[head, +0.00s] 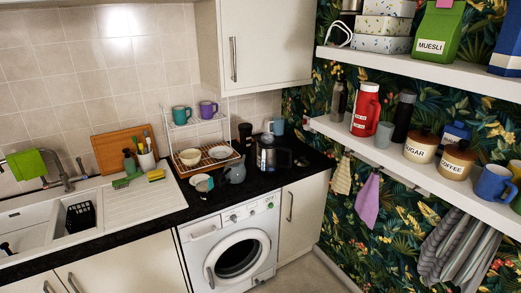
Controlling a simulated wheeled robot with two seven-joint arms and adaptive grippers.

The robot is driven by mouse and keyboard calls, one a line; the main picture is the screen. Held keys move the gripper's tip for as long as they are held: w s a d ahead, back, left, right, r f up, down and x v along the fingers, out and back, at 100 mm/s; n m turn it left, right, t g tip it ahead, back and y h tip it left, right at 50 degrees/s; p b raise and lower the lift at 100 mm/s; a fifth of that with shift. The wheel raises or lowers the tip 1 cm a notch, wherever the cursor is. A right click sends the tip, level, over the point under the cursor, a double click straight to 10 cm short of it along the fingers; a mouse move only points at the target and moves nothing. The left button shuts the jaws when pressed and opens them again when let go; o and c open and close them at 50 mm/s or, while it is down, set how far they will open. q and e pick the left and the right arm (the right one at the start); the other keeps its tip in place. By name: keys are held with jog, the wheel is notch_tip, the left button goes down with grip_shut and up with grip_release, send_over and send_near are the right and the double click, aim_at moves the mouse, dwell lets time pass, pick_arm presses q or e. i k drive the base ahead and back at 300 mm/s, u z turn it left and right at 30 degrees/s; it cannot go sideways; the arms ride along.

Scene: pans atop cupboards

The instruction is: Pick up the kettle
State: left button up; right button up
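A metallic kettle with dark parts (265,154) stands upright on the black worktop (306,162), near the back corner to the right of the dish rack. Its lower outline is hard to make out against the dark worktop. Neither of my grippers is in the head view.
A grey jug (235,172) stands just left of the kettle, in front of the dish rack (207,154). A dark tumbler (245,136) and a blue mug (275,126) are behind it. A wall cupboard (259,45) hangs above. The washing machine (232,247) is below.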

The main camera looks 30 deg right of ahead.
aim_at(266, 156)
jog(key=i, duration=0.3)
jog(key=z, duration=2.15)
jog(key=i, duration=1.55)
